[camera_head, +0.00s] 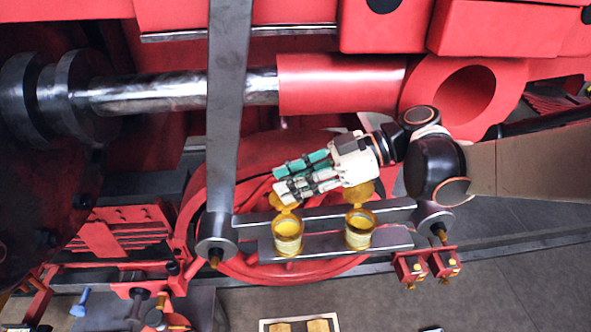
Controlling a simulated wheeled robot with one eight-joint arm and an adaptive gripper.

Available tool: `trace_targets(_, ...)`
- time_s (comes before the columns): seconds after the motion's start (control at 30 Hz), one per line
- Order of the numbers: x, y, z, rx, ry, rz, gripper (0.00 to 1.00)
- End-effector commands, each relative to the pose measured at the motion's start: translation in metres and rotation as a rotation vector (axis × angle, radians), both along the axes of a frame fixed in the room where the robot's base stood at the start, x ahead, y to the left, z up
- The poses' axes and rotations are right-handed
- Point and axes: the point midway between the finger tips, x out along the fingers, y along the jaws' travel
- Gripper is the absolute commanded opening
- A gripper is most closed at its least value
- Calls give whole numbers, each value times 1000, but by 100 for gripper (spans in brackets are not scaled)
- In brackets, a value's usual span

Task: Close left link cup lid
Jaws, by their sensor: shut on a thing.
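The left link cup (287,240) is a small brass cup with an open mouth, standing on a grey link bar. Its yellow lid (286,204) is raised at the back of the rim, and its upper part is partly hidden by my fingers. My gripper (279,181), white with teal-and-grey fingers, reaches in from the right, just above the left cup. Its fingers are shut on the left lid, though the contact is partly hidden. The right link cup (360,232) is also open, with its lid (362,192) raised behind it, just below my gripper's body.
A grey vertical rod (228,110) stands close to the left of my fingertips. A red cylinder and shaft (335,85) run above my gripper. Grey link bars (335,241) lie under the cups. A white tray (300,324) with yellow pieces is at the bottom edge.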

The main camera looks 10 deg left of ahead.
Motion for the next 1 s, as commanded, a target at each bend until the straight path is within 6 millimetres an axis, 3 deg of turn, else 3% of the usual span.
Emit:
trace_targets(0.07,1,0,0,0,-1,-3,2)
trace_targets(0.1,1,0,0,0,-1,-3,35)
trace_targets(0.13,1,0,0,0,-1,-3,39)
trace_targets(0.57,3,-6,3,0,0,-4,39)
trace_targets(1.0,22,-79,33,0,0,-5,39)
